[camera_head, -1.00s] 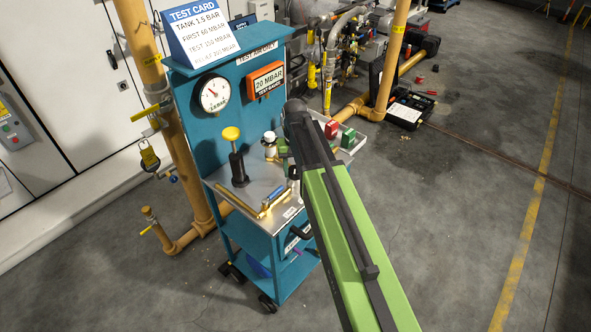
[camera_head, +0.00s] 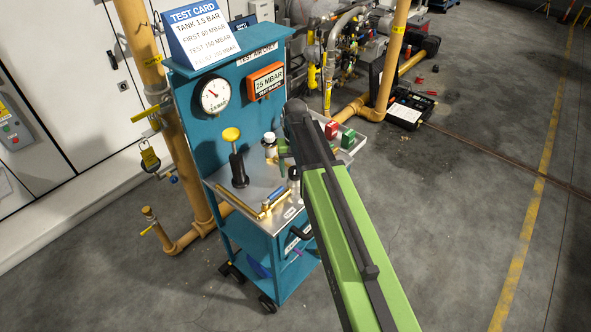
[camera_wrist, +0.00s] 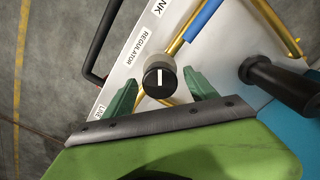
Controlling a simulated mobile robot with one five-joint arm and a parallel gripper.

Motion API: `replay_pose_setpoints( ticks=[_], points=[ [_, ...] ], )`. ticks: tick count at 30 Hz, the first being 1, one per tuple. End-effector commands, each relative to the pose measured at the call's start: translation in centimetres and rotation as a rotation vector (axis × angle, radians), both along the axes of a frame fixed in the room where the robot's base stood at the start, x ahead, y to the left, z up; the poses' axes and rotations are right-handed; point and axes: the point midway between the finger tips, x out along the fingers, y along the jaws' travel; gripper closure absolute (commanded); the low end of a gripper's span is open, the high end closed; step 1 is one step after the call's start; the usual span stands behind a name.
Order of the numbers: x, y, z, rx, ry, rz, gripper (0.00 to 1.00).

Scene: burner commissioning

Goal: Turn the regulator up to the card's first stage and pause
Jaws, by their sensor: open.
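The test card (camera_head: 196,30) stands on top of the teal cart; it reads tank 1.5 bar, first 60 mbar, test 150 mbar, and a last line too small to read surely. The orange digital display (camera_head: 266,82) reads 25 mbar. The regulator knob (camera_wrist: 160,78), black with a white pointer line, sits beside the "REGULATOR" label in the wrist view. My gripper (camera_wrist: 163,90) is open, its two green fingers on either side of the knob; I cannot tell whether they touch it. In the head view my arm hides most of the knob.
A round dial gauge (camera_head: 215,96) is on the cart's teal panel. A black hand pump with a yellow knob (camera_head: 236,158), brass pipework (camera_head: 264,208) and red and green blocks (camera_head: 340,133) are on the cart top.

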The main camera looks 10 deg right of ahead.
Motion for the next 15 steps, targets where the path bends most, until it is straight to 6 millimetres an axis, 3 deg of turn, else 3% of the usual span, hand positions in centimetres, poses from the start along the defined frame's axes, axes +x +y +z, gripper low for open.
replay_pose_setpoints(
  ticks=[15],
  points=[
    [0.0, 0.0, 10.6, 0.0, 0.0, 0.0, 0.34]
  ],
)
